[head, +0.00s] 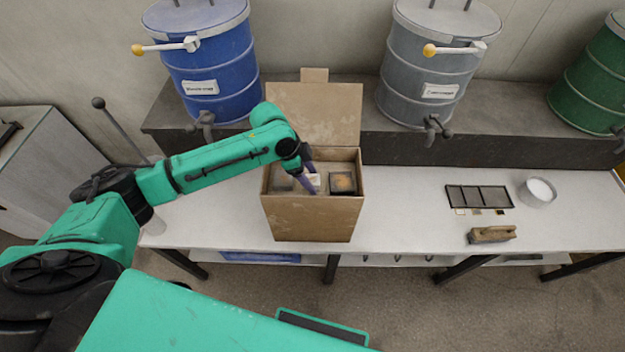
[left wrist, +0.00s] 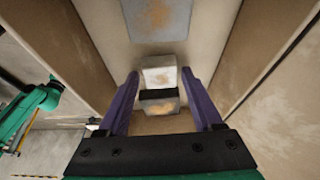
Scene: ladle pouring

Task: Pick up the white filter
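An open cardboard box (head: 313,218) stands on the white table with its lid flap up. A small white block, likely the white filter (head: 314,179), is inside it, partly hidden by my fingers. It also shows in the left wrist view (left wrist: 159,76), above a dark-edged block (left wrist: 160,106). My left gripper (head: 313,181) reaches down into the box. Its purple fingers (left wrist: 160,73) are apart, one on each side of the white block, with a narrow gap visible. Contact cannot be told. My right gripper is not in view.
A dark-framed tan block (head: 342,183) sits at the right inside the box; box walls are close around my fingers. A black divided tray (head: 479,197), a white round container (head: 538,192) and a brown block (head: 491,234) are at the right. Blue (head: 205,65) and grey (head: 425,75) drums stand behind.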

